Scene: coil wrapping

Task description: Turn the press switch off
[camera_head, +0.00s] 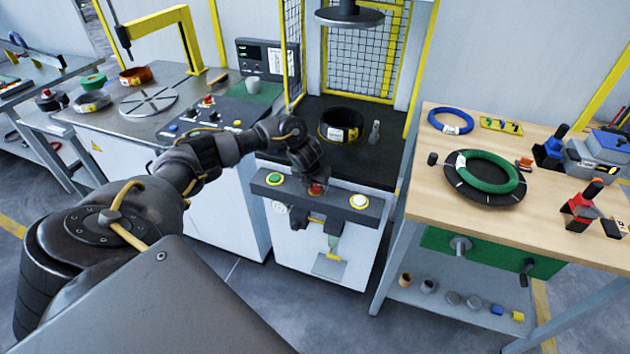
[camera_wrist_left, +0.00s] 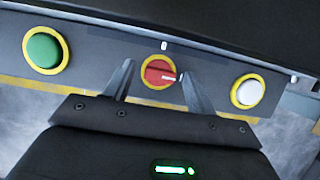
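The press switch (camera_wrist_left: 157,72) is a red rotary knob in a yellow ring on the grey press panel (camera_wrist_left: 100,62). In the left wrist view its white mark points right. In the head view the red knob (camera_head: 316,189) shows partly below my left gripper. My left gripper (camera_wrist_left: 156,80) is open, with one finger on each side of the knob. I cannot tell whether either finger touches it. A green button (camera_wrist_left: 43,50) is left of the knob and a white button (camera_wrist_left: 247,92) is right of it. My right gripper is not in view.
Behind the panel, the press bed (camera_head: 375,160) holds a dark coil (camera_head: 341,125) under the press head (camera_head: 349,16). A wooden bench (camera_head: 430,190) with a green coil (camera_head: 488,172) stands at the right. A machine table (camera_head: 115,115) stands at the left.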

